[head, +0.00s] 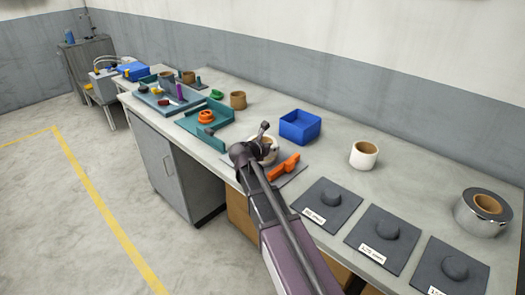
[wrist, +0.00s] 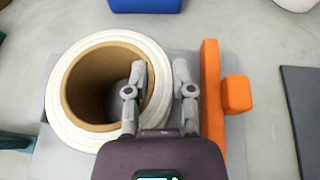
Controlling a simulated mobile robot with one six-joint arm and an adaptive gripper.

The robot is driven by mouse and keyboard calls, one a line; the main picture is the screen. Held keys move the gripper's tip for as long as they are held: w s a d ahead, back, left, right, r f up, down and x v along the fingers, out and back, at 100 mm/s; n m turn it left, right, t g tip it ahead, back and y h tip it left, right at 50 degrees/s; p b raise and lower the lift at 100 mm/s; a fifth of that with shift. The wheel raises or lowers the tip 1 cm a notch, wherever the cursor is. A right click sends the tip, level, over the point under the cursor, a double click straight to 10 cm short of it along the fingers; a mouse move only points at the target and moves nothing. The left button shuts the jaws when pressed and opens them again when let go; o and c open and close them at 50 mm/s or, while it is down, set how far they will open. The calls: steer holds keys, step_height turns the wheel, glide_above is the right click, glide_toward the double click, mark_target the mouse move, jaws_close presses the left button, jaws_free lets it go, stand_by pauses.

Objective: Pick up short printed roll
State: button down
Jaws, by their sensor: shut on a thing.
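A white roll with a brown cardboard core (wrist: 62,105) stands on a grey mat, seen from above in the wrist view. It also shows in the head view (head: 270,155), partly hidden by my arm. My gripper (wrist: 158,72) is shut on the roll's right wall, with one finger inside the core and the other outside. It also shows in the head view (head: 262,138). No print can be made out on the roll.
An orange block fixture (wrist: 211,110) stands close right of my fingers. A blue bin (head: 300,126) is behind. Another white roll (head: 357,160) and a silver roll (head: 470,218) stand to the right. Dark plates with round hubs (head: 310,214) line the front edge.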

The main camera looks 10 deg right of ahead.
steer(key=shift+r, duration=0.1)
stand_by(0.4)
step_height(320, 180, up, 3)
steer(key=p, duration=0.3)
steer(key=shift+r+p, duration=0.15)
steer(key=shift+p, duration=0.15)
steer(key=s+a, duration=0.4)
steer(key=s, duration=0.3)
steer(key=s+a+r+p, duration=0.1)
steer(key=s+a, duration=0.2)
steer(key=s, duration=0.4)
steer(key=shift+a+r, duration=0.25)
steer(key=shift+a, duration=0.1)
